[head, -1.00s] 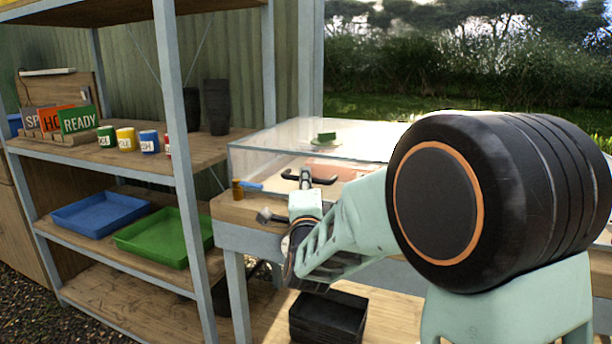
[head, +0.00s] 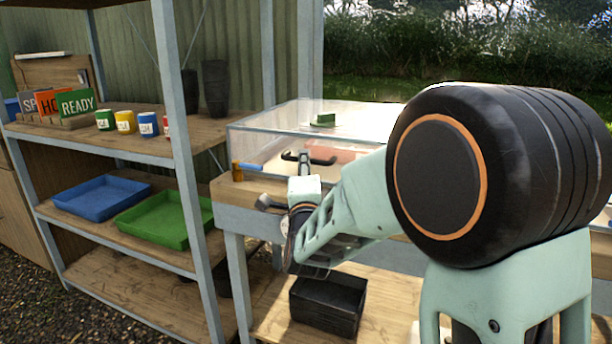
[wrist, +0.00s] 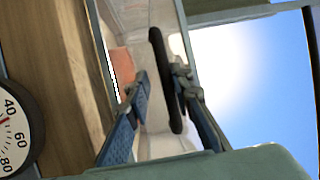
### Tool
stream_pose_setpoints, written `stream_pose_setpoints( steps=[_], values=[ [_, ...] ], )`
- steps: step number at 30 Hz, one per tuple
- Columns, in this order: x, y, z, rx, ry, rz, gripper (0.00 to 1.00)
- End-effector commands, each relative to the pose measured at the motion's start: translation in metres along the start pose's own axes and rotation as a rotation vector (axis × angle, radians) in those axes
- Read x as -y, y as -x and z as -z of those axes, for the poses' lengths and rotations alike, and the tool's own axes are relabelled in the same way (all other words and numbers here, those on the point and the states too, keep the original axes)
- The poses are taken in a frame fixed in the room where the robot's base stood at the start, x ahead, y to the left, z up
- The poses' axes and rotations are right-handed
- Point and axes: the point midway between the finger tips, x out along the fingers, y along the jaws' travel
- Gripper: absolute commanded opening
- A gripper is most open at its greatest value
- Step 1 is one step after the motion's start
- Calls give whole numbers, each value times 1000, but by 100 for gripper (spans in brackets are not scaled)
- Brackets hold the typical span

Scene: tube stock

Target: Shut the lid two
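A clear-walled case (head: 262,148) with a clear top stands on the bench. A black bar handle (head: 309,158) shows at its front; in the wrist view the handle (wrist: 164,85) runs upright. I cannot tell from these views how far the lid is open. My gripper (wrist: 163,90) is open, with one blue-grey finger on each side of the handle in the picture. Whether either finger touches the handle is unclear. In the head view my wrist is just in front of the handle, and the fingertips are hard to make out.
A dial gauge (wrist: 12,130) is at the wrist view's left edge. A small green block (head: 324,120) shows at the case top. A shelf (head: 105,138) at left holds coloured cans, signs, a blue tray (head: 100,198) and a green tray (head: 165,220). A black crate (head: 327,306) sits below the bench.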

Motion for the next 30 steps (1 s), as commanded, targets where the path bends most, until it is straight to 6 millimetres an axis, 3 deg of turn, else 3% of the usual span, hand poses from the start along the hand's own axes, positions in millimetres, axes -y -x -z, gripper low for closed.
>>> stream_pose_setpoints(
  steps=[12, 18, 30],
  values=[
    [-1, 77, 0, 1, 1, -5, 17],
    [-1, 106, 1, -1, 0, -3, 17],
    [0, 116, 2, -3, -1, -2, 17]
  ],
)
